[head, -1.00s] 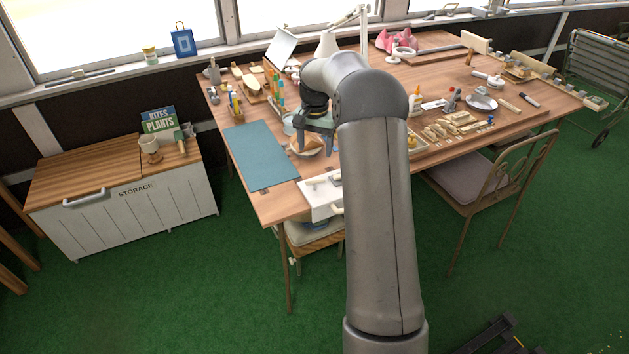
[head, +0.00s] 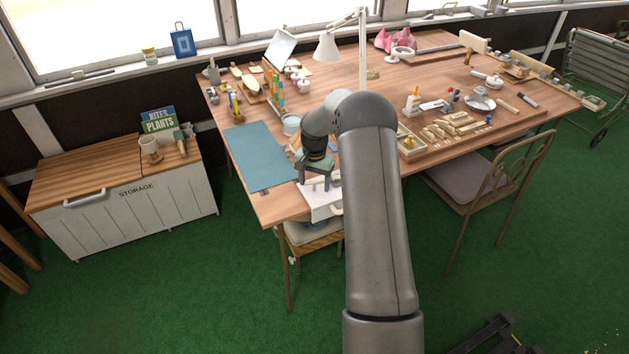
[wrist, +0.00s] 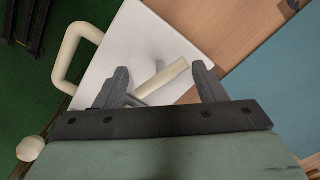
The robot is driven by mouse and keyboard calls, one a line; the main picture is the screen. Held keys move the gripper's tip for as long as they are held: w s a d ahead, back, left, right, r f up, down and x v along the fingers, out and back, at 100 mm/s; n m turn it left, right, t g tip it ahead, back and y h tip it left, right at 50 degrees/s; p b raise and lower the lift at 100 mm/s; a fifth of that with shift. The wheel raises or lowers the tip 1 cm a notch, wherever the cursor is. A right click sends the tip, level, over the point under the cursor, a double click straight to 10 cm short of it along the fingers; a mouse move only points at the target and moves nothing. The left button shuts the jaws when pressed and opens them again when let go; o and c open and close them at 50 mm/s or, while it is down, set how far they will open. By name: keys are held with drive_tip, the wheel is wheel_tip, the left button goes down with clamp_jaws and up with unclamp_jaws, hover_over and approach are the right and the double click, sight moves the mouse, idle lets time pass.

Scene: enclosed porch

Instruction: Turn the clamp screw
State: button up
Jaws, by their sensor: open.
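A white plate (head: 323,203) lies at the front left edge of the table and fills the middle of the wrist view (wrist: 135,45). A short cream bar (wrist: 163,76) with a thin grey rod beside it shows over the plate, between my fingers in that view. A cream D-shaped handle (wrist: 64,62) juts out past the plate's edge, and a round cream knob (wrist: 32,149) shows lower left. I cannot tell for sure which part is the clamp screw. My gripper (wrist: 160,72) is open above the plate; it also shows in the head view (head: 316,183). Contact with the bar cannot be told.
A teal mat (head: 260,157) lies left of my gripper. A round tin (head: 291,124) and a lamp (head: 328,46) stand behind it. A tray of wooden pieces (head: 455,130) lies to the right. A stool seat (head: 312,236) is below the table edge.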

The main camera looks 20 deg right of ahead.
clamp_jaws()
drive_tip(key=shift+n, duration=0.3)
drive_tip(key=n+b, duration=0.1)
drive_tip(key=n, duration=0.1)
drive_tip(key=shift+f+n+b, duration=0.1)
drive_tip(key=shift+n+b, duration=0.2)
drive_tip(key=shift+b, duration=0.1)
drive_tip(key=shift+n+b, duration=0.6)
drive_tip(key=shift+n, duration=1.4)
unclamp_jaws()
